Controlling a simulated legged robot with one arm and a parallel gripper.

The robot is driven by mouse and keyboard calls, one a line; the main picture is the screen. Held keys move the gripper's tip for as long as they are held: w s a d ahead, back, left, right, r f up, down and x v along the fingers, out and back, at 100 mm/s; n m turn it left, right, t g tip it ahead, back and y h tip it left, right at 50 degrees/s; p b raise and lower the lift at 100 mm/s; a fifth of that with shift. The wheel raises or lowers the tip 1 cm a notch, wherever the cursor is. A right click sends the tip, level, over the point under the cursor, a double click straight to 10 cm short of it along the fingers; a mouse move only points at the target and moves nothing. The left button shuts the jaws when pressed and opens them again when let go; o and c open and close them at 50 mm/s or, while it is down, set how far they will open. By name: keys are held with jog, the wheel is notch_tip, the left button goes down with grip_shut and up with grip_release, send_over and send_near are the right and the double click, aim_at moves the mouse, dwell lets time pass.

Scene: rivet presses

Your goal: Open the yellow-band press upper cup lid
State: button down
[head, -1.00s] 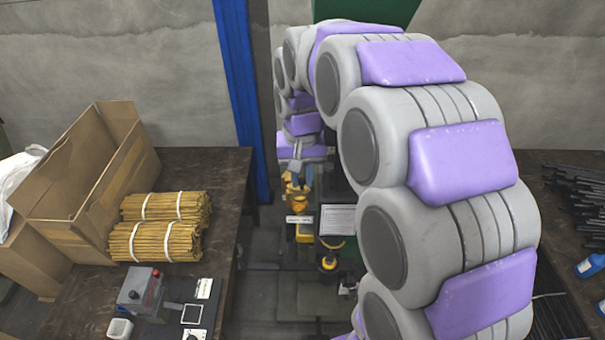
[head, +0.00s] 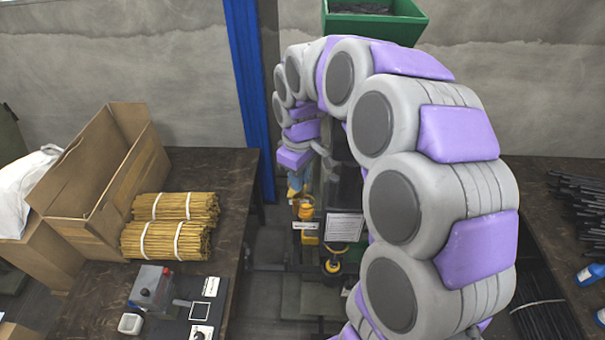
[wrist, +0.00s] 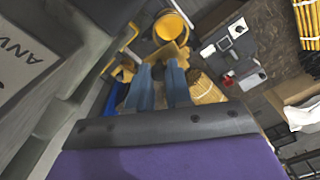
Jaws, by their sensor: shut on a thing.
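The yellow upper cup (head: 305,212) sits on the press in the middle of the head view, just below my gripper (head: 297,187). The exact contact is too small to see. A lower yellow-and-black cup (head: 332,266) is on the same press.
A white sign (head: 344,226) is on the press. A dark table (head: 215,170) with a cardboard box (head: 100,185), bundled rods (head: 166,240) and a small grey device (head: 152,287) stands at left. A blue post (head: 248,100) rises behind. A green bin (head: 375,25) is at the back.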

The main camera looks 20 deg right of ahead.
jog(key=shift+w+a+n+p, duration=0.2)
jog(key=shift+n+p, duration=0.1)
jog(key=shift+n, duration=0.4)
jog(key=shift+w+a+n+p, duration=0.15)
jog(key=shift+n+p, duration=0.1)
jog(key=shift+n, duration=0.45)
jog(key=c, duration=1.3)
grip_release()
jog(key=shift+c, duration=0.2)
jog(key=shift+r, duration=0.1)
notch_tip(320, 180, up, 17)
